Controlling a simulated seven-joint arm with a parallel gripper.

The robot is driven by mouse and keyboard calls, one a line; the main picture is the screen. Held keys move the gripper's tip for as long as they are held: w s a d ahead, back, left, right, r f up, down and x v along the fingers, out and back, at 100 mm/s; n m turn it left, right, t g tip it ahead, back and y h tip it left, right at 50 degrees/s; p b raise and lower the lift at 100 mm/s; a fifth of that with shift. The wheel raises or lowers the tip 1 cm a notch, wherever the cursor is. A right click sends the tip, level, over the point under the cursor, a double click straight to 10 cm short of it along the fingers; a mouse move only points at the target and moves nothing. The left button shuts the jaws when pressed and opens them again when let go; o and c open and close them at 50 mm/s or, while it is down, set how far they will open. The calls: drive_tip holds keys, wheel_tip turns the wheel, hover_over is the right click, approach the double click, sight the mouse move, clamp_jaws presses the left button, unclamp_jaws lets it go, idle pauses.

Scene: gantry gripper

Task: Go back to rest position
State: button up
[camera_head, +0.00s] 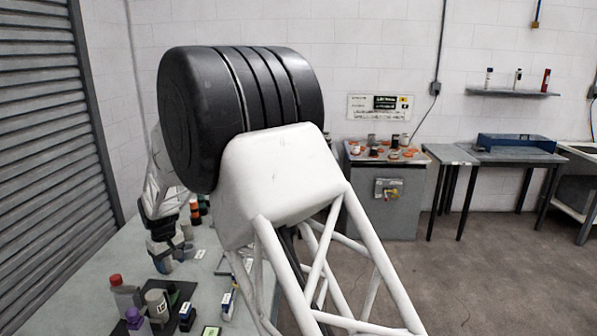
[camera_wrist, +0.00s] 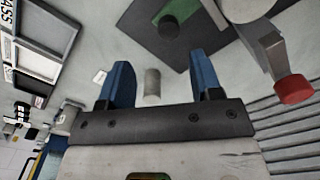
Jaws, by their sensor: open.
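My gripper (camera_wrist: 164,75) is open in the wrist view, with its two blue fingers wide apart. A small grey cylinder (camera_wrist: 152,86) shows between the fingers, with a gap on both sides. It seems to stand on the table beyond them, but its exact depth is hard to tell. In the head view my arm reaches down at the left, over the grey table (camera_head: 95,262).
A black mat (camera_head: 175,292) holds a red-capped bottle (camera_head: 125,297), a grey can (camera_head: 157,305) and a purple bottle (camera_head: 137,321). The red cap (camera_wrist: 294,89) is close at right in the wrist view. Grey bins (camera_wrist: 45,40) are at upper left. A roller shutter (camera_head: 45,120) stands left.

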drive_tip(key=s+d+r+m, duration=0.25)
drive_tip(key=d+r, duration=0.35)
drive_tip(key=d, duration=0.7)
drive_tip(key=s+d+r+m+t, duration=0.1)
drive_tip(key=s+d+r, duration=0.3)
drive_tip(key=d+r, duration=0.55)
drive_tip(key=s+d+r+m, duration=0.2)
drive_tip(key=s+d+r, duration=0.2)
drive_tip(key=d, duration=1.1)
drive_tip(key=s+d+m, duration=0.2)
drive_tip(key=s+d, duration=0.9)
drive_tip(key=s, duration=0.3)
drive_tip(key=s+d+f+m+t, duration=0.1)
drive_tip(key=s+d+m, duration=0.2)
drive_tip(key=s+d, duration=0.9)
drive_tip(key=s, duration=0.3)
drive_tip(key=shift+d+m+t, duration=0.2)
drive_tip(key=shift+m+t, duration=0.1)
drive_tip(key=shift+m, duration=0.05)
